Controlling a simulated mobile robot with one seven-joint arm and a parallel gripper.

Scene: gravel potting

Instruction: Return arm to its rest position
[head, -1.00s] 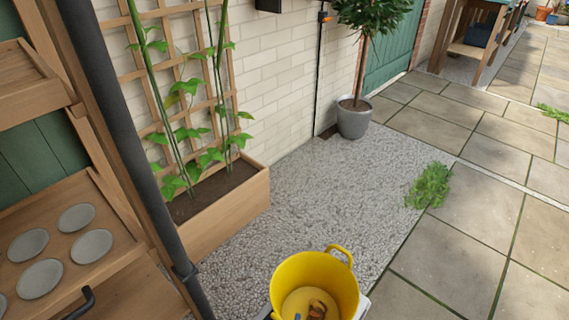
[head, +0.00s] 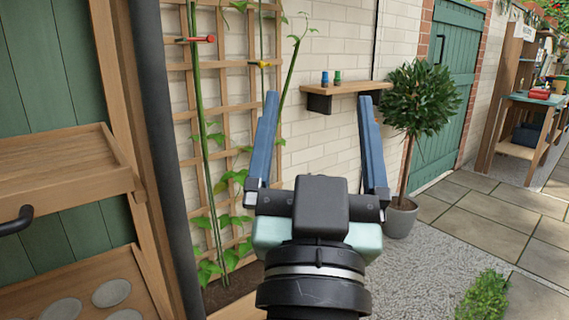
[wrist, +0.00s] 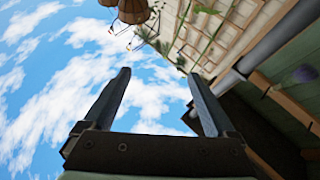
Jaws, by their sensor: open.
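My gripper (head: 318,115) is raised in the middle of the head view, its two blue fingers spread wide and pointing up. Nothing is between the fingers. In the wrist view my gripper (wrist: 157,90) is also open and empty, with sky behind it. Behind it in the head view are the wooden trellis (head: 232,68) and the brick wall (head: 310,45). The lower arm hides part of the gravel and planter.
A dark pole (head: 165,150) and wooden shelves (head: 65,165) stand at the left. A potted tree (head: 420,100) stands to the right. Hanging baskets (wrist: 133,10) show in the wrist view.

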